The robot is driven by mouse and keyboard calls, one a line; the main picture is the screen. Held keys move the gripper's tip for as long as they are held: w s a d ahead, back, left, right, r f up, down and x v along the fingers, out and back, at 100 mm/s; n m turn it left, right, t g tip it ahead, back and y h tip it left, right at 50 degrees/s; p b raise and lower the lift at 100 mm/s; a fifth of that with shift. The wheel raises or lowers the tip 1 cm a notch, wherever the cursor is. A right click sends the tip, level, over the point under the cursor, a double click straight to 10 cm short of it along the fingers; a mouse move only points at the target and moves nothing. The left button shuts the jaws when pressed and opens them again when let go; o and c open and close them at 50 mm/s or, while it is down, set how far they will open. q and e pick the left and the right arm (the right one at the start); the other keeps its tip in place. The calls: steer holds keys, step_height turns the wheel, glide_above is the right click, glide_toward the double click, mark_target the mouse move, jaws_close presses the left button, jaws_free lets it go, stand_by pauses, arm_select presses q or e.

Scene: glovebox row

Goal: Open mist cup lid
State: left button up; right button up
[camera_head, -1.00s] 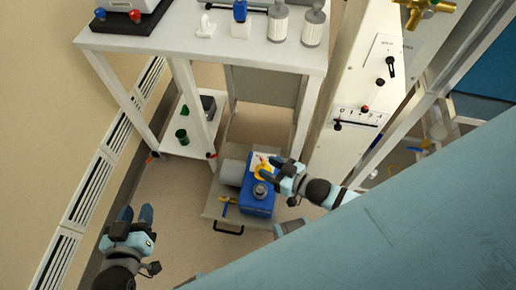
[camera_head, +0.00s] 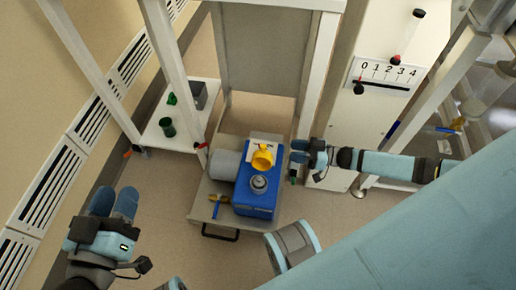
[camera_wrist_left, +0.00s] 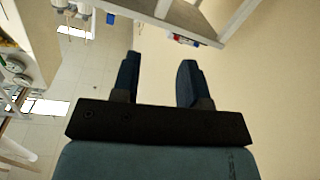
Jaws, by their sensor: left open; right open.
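A blue box-shaped device (camera_head: 262,190) stands on a low grey cart. On its top are a round grey fitting (camera_head: 259,182) and a yellow cup-like part (camera_head: 263,157), which looks tilted with its round opening showing. I cannot tell whether the yellow part is the lid or the cup. My right gripper (camera_head: 297,152) is open and empty, just right of the yellow part and apart from it. My left gripper (camera_head: 115,203) is open and empty at the lower left, far from the device. The left wrist view shows its two spread fingers (camera_wrist_left: 158,80) with nothing between them.
The cart (camera_head: 209,198) also carries a grey cylinder (camera_head: 224,165) and a small brass-coloured fitting with a blue handle (camera_head: 216,203). A white low shelf (camera_head: 178,137) stands behind left, and a white panel with a numbered scale (camera_head: 385,76) behind right. Floor is clear between my left gripper and the cart.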

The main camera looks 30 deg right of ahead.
mark_target(262, 146)
steer(key=b+x, duration=0.3)
steer(key=x, duration=0.8)
steer(key=shift+w+a, duration=0.1)
steer(key=shift+a, duration=0.05)
steer(key=shift+w+a+b, duration=0.3)
steer(key=shift+w+a, duration=0.1)
steer(key=shift+a, duration=0.1)
arm_select(q)
steer(key=shift+w+a+f+m, duration=0.15)
steer(key=shift+w+f+m, duration=0.15)
steer(key=shift+f+m, duration=0.2)
steer(key=shift+w+a+f+m, duration=0.15)
steer(key=shift+w+f+m, duration=0.15)
steer(key=shift+f+m, duration=0.15)
arm_select(e)
steer(key=shift+r, duration=0.1)
jaws_close()
